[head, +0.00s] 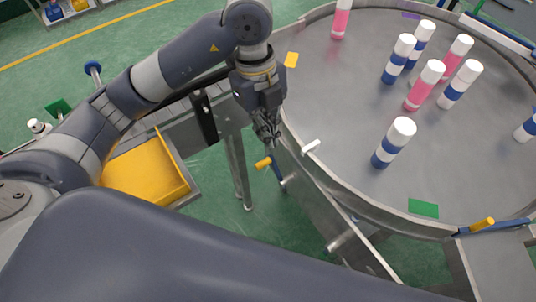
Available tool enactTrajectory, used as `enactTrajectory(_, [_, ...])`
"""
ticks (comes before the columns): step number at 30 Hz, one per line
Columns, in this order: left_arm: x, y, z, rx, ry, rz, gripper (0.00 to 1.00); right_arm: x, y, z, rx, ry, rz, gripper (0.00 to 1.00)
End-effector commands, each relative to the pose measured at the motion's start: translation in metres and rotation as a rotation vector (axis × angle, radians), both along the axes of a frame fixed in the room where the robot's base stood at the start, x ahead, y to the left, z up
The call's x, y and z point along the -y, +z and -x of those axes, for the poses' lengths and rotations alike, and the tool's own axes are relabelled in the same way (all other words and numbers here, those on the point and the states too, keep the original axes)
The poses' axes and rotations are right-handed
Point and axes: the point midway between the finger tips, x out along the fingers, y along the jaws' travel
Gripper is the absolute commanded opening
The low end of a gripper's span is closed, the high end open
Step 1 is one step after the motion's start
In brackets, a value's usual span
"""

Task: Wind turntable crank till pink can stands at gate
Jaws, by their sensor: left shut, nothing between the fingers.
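The round grey turntable (330,100) fills the right side of the head view. Pink-and-white cans stand on it: one at the far edge (340,20), one near the middle (425,87) and one behind that (457,57). A short blue arm with a yellow knob (263,163), which looks like a crank, sits at the table's left side. My left gripper (268,136) points down just above this knob, shut and empty, apart from it as far as I can see. Which marking is the gate is unclear. My right gripper is out of view.
Several blue-and-white cans, one nearest at the front (393,143), share the turntable. A green patch (423,208) and a yellow patch (291,60) mark its rim. A blue bar with a yellow handle (483,224) lies at lower right. A yellow tray (145,170) is left.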

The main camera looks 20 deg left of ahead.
Motion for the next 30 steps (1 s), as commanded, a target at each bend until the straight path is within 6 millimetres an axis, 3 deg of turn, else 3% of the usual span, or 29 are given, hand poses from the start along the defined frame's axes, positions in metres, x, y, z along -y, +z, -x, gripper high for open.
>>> enactTrajectory(7, [0.005, -0.03, 0.005, -0.007, -0.002, 0.002, 0.0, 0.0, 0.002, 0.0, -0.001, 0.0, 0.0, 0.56])
enactTrajectory(18, [0.011, -0.1, 0.01, -0.005, 0.001, -0.002, 0.0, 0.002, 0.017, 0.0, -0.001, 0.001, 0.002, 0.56])
enactTrajectory(24, [0.0, -0.121, 0.0, -0.003, -0.002, 0.0, 0.0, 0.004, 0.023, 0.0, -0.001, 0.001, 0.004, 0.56])
enactTrajectory(30, [-0.004, -0.128, -0.003, 0.0, -0.003, 0.0, 0.0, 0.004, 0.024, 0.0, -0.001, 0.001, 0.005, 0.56])
